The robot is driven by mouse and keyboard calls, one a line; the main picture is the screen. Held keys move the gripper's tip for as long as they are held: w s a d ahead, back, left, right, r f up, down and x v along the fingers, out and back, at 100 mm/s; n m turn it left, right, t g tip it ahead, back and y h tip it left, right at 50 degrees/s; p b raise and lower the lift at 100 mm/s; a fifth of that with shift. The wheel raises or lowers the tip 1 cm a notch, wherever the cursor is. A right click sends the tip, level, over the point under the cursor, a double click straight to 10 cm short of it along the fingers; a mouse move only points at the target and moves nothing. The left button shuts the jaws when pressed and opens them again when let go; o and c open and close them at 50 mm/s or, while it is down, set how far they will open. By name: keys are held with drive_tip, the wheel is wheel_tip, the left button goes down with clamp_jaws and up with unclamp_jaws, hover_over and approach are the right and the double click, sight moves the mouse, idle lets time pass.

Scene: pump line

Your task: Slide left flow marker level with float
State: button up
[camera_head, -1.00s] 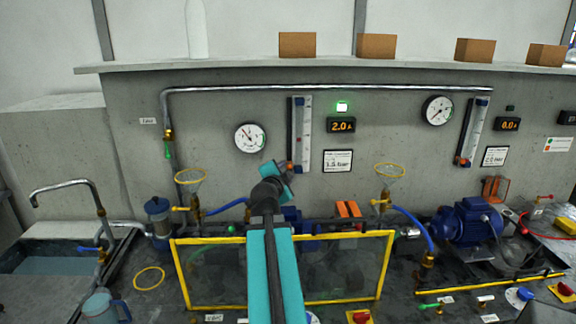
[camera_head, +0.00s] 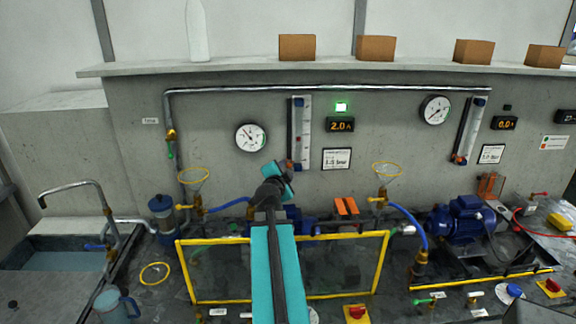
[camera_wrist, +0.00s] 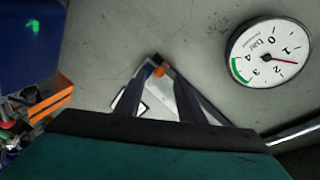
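The left flow meter (camera_head: 304,120) is a tall pale scale with a dark edge on the grey wall. Its lower end is partly hidden behind my gripper. A small orange piece (camera_head: 290,165) shows near its foot, beside my gripper; I take it for the flow marker. In the wrist view the orange piece (camera_wrist: 158,72) lies near the meter's dark end. My gripper (camera_head: 282,172) is in front of the meter's foot. In the wrist view its two dark fingers (camera_wrist: 162,88) stand apart, with the meter seen between them. The float is too small to make out surely.
A round gauge (camera_head: 251,138) is left of the meter and shows large in the wrist view (camera_wrist: 270,57). A lit display (camera_head: 340,125) and white label (camera_head: 337,159) are to its right. A yellow-framed clear guard (camera_head: 345,265) stands below. A second flow meter (camera_head: 470,132) is far right.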

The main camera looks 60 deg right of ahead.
sight(288, 166)
drive_tip(key=shift+p+x, duration=0.65)
drive_tip(key=shift+x, duration=1.35)
clamp_jaws()
